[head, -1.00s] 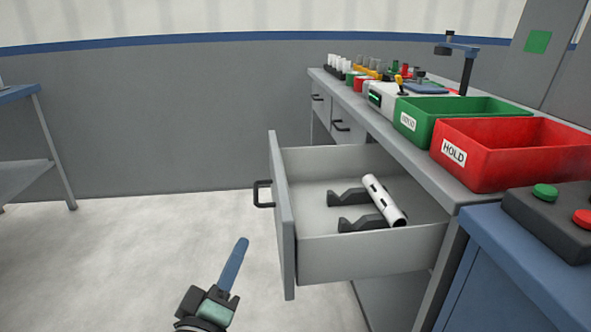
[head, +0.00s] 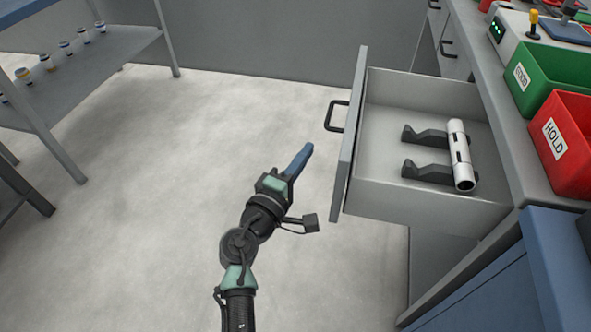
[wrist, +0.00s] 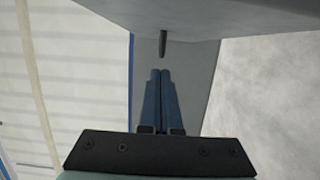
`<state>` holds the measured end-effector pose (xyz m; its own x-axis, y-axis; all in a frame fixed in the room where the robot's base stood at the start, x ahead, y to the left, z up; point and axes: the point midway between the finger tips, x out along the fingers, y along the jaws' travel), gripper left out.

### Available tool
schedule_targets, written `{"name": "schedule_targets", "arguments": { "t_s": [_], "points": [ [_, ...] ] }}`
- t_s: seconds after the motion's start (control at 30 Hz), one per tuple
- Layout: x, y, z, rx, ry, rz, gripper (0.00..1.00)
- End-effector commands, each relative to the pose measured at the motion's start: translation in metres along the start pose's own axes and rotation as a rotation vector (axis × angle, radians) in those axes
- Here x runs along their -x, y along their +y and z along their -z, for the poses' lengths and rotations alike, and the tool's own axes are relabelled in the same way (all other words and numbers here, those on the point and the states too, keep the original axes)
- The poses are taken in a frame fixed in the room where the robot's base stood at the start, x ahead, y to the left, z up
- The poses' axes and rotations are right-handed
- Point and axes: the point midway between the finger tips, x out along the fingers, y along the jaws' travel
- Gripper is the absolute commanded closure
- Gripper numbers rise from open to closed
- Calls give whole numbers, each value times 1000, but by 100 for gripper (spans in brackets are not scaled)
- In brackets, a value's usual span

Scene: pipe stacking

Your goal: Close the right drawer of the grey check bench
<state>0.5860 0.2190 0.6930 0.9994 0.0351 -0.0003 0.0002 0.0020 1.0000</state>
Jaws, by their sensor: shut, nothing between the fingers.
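The right drawer (head: 425,205) of the grey check bench (head: 490,100) stands pulled out. Its front panel (head: 352,135) faces left and carries a dark handle (head: 336,116). Inside, a white pipe (head: 460,150) with dark slots lies across two black cradles (head: 425,135). My gripper (head: 303,152) is shut and empty, its blue fingers a little to the left of the front panel and apart from it in the head view. In the wrist view the shut fingers (wrist: 160,75) point at a grey panel (wrist: 210,12) with a dark handle-like bar (wrist: 163,43).
A green bin (head: 550,75) and a red HOLD bin (head: 572,145) stand on the bench top. A blue cabinet (head: 560,260) is at the lower right. A shelf rack (head: 90,70) with several small parts stands at left. The floor between is clear.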

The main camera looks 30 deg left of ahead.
Motion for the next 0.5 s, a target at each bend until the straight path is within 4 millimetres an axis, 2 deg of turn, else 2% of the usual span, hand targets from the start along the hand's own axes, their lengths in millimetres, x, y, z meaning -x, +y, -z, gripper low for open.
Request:
{"name": "schedule_targets", "arguments": {
  "t_s": [0.03,0.13,0.3,0.5],
  "points": [
    [-11,-1,0,0,-2,-3,100],
    [-29,0,-1,-1,-2,-2,100],
    [-34,0,-27,-2,-4,1,100],
    [-36,0,-39,-2,-1,0,100]
  ]
}}
